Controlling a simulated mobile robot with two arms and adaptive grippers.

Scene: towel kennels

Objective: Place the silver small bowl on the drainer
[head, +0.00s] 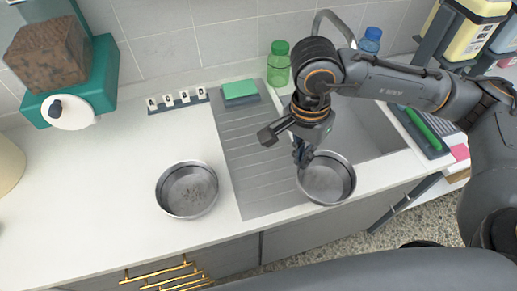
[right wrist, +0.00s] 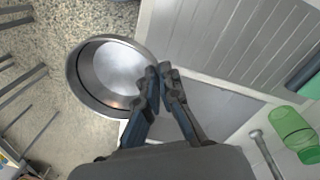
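A silver bowl (head: 327,184) is at my right gripper (head: 302,158), over the front edge of the sink. In the right wrist view the fingertips (right wrist: 160,75) are close together at the rim of this bowl (right wrist: 110,75), one on each side of its wall. The bowl looks held, roughly upright. A second silver bowl (head: 187,190), of similar size, stands on the counter to the left. The grey ribbed drainer (head: 250,170) lies between the two bowls; it also shows in the right wrist view (right wrist: 225,40). My left gripper is out of view.
A green sponge (head: 240,92) sits at the drainer's back. A green bottle (head: 279,65) and the tap (head: 333,25) stand behind the sink (head: 365,130). Lettered tiles (head: 178,99) stand along the wall. The drainer's middle and front are clear.

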